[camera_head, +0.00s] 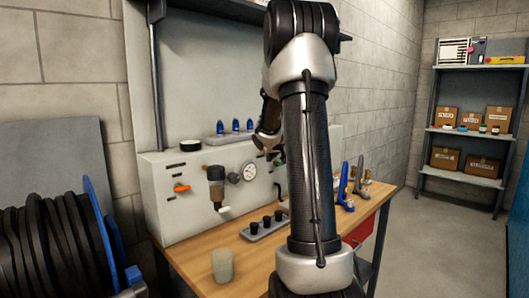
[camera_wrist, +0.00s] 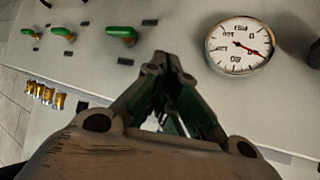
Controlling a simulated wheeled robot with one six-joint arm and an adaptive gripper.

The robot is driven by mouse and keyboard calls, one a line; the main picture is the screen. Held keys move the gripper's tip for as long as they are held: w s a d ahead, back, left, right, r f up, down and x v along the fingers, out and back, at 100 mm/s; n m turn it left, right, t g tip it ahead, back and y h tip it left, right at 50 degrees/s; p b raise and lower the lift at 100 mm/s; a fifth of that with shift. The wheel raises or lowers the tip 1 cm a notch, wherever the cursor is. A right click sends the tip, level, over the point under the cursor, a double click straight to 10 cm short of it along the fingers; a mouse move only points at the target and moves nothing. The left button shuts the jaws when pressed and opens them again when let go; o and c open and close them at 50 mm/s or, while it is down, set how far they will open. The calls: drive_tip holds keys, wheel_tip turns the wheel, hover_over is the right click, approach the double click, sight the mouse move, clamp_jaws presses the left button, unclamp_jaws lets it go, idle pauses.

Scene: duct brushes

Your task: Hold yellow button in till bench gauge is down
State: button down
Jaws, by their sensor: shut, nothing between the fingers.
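The bench gauge (camera_head: 249,171) is a round white dial on the grey bench panel. In the wrist view the gauge (camera_wrist: 240,46) appears rotated, with its red needle pointing right and slightly down in the picture. My gripper (camera_wrist: 165,66) is shut and empty, its fingertips close to the panel and left of the gauge in the wrist view. I cannot tell whether the tips touch anything. No yellow button shows in either view; the fingers or my arm may hide it. In the head view my arm covers most of the gripper.
Green levers (camera_wrist: 122,34) stick out of the panel. The wooden bench (camera_head: 190,268) holds a beige cup (camera_head: 222,265), a tray of black cups (camera_head: 265,229) and blue tools (camera_head: 344,184).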

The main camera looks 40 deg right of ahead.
drive_tip(key=shift+w, duration=0.5)
idle(1.4)
idle(0.7)
drive_tip(key=shift+s, duration=1)
drive_tip(key=shift+s, duration=0.1)
drive_tip(key=shift+s+d, duration=0.2)
drive_tip(key=shift+s, duration=2.2)
